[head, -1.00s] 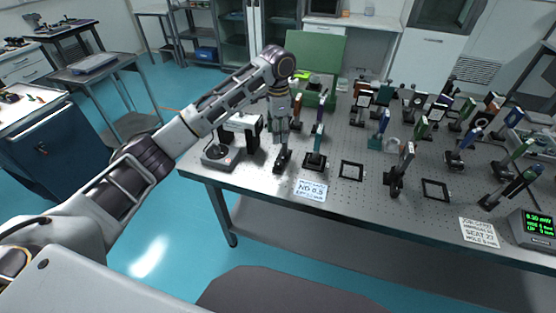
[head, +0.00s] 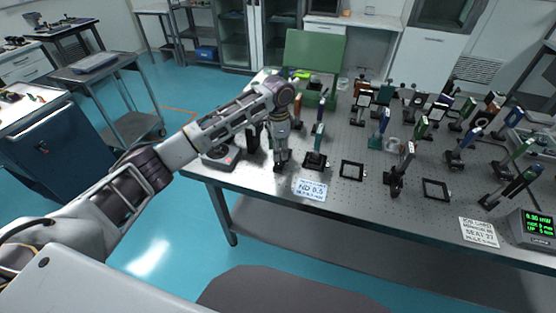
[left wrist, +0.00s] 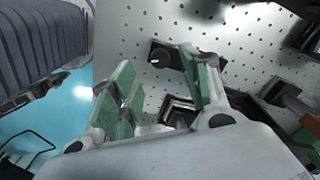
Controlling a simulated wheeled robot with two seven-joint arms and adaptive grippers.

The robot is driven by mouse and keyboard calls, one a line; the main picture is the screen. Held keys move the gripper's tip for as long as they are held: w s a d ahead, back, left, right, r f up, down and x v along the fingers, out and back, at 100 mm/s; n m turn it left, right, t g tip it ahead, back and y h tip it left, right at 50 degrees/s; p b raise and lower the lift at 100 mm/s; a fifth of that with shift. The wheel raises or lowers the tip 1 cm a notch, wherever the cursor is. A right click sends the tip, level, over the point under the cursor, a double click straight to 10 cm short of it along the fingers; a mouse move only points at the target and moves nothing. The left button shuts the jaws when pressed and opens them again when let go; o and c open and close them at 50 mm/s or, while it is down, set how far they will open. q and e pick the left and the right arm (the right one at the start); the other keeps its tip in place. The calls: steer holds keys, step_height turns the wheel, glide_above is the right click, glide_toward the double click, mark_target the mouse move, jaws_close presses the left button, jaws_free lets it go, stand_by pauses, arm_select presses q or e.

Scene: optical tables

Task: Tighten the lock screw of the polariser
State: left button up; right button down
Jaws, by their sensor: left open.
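My left gripper (head: 281,158) is at the near left part of the optical table, pointing down among the mounts. In the left wrist view (left wrist: 158,98) its two green-padded fingers stand apart, with nothing held between them. A dark base with a round screw head (left wrist: 160,55) lies beyond the fingertips, partly behind the right finger. A dark upright mount (head: 316,158) stands just right of the gripper. I cannot tell which mount is the polariser, and its lock screw is not clearly visible. My right gripper is not in view.
The perforated table (head: 345,207) holds several mounts to the right. Two square black frames (head: 352,171) lie near the front, with labels (head: 310,190) and a green-lit meter (head: 538,228). A green case (head: 316,55) stands open behind. A dark device (head: 220,157) sits left of the gripper.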

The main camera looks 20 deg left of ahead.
mark_target(278, 164)
arm_select(q)
steer(key=shift+f, duration=2.8)
steer(key=c, duration=1)
steer(key=shift+c, duration=0.2)
